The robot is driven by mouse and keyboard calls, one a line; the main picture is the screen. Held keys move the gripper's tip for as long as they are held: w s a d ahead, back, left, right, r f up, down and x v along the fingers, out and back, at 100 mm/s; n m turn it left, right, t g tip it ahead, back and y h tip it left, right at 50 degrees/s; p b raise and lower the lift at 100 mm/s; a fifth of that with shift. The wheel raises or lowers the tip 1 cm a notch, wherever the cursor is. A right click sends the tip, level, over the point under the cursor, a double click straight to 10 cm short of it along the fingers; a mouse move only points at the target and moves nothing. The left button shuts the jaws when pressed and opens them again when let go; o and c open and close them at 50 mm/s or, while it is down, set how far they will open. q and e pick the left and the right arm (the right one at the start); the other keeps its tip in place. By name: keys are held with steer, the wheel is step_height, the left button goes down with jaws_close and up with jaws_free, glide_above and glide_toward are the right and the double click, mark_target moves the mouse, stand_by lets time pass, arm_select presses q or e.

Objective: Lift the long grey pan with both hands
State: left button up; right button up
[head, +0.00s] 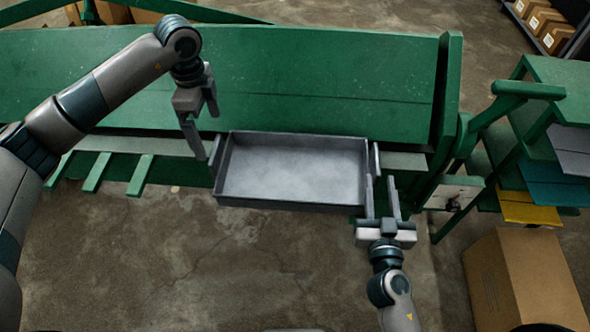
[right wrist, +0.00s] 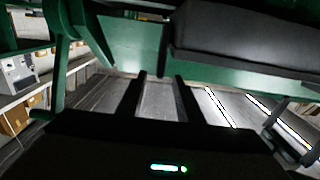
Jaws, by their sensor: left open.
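The long grey pan (head: 290,172) is a shallow open tray, level and empty, at the front edge of the green machine. It has a small grey handle at its left end (head: 215,150) and another at its right end (head: 376,158). My left gripper (head: 206,137) is open beside the pan's left end, its fingers pointing down near that handle. My right gripper (head: 381,180) is open near the pan's front right corner, fingers pointing toward the right handle. In the right wrist view its two fingers (right wrist: 160,82) are apart with nothing between them; a dark body, apparently the pan (right wrist: 240,28), hangs above right.
The green machine (head: 300,75) fills the back, with an upright end plate (head: 447,90) to the right. A green rack with coloured sheets (head: 545,185) and a cardboard box (head: 525,280) stand at the right. The concrete floor (head: 200,270) in front is clear.

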mark_target(217, 158)
arm_select(q)
step_height(217, 158, down, 13)
steer(key=shift+r, duration=0.2)
arm_select(e)
steer(key=w, duration=0.8)
steer(key=w+d, duration=0.1)
steer(key=w, duration=0.3)
steer(key=shift+w+d, duration=0.1)
steer(key=shift+w, duration=0.2)
arm_select(q)
steer(key=c, duration=0.9)
arm_select(e)
jaws_close()
arm_select(q)
steer(key=c, duration=0.8)
steer(key=shift+w+r, duration=0.1)
arm_select(e)
steer(key=shift+r, duration=0.1)
